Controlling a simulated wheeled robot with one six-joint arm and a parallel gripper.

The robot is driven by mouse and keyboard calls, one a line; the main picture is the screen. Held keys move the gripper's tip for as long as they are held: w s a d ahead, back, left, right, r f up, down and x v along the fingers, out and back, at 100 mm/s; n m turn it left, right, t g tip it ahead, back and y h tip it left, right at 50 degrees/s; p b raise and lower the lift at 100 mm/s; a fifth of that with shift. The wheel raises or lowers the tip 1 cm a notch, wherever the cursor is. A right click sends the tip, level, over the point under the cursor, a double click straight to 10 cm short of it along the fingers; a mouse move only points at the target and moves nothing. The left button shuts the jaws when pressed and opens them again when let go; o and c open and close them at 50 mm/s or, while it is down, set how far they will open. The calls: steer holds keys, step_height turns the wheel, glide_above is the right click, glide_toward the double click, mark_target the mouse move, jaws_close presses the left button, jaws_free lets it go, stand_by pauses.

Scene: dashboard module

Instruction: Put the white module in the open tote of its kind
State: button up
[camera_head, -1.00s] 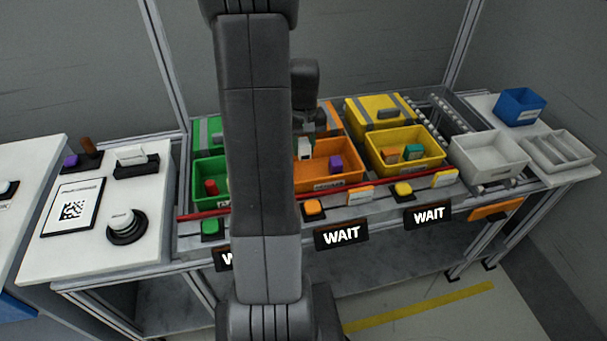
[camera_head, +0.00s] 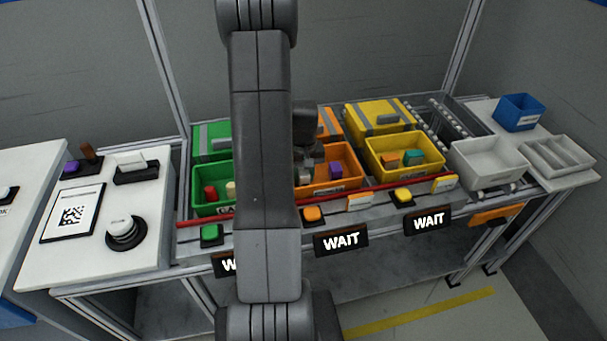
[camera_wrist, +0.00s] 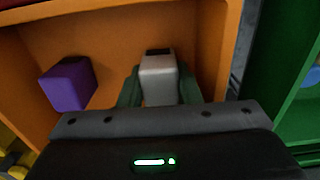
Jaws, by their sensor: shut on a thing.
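The white module (camera_wrist: 159,80) is between the fingers of my gripper (camera_wrist: 160,88) in the wrist view. My gripper is shut on it, inside the orange tote (camera_wrist: 208,38). A purple module (camera_wrist: 68,83) lies in the same tote, to the left of the white one and apart from it. In the head view the orange tote (camera_head: 349,182) stands open, with the purple module (camera_head: 335,170) in it. I cannot tell whether the white module touches the tote floor.
A green tote (camera_head: 207,209) with red and cream modules stands left, partly behind my arm. A yellow tote (camera_head: 428,166) with orange and teal modules stands right. A red bar (camera_head: 375,187) runs along their front. Grey trays (camera_head: 487,165) stand further right.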

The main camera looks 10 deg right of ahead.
mark_target(304, 172)
steer(key=o, duration=0.7)
steer(key=shift+f, duration=0.1)
step_height(304, 172, up, 12)
steer(key=shift+r, duration=0.15)
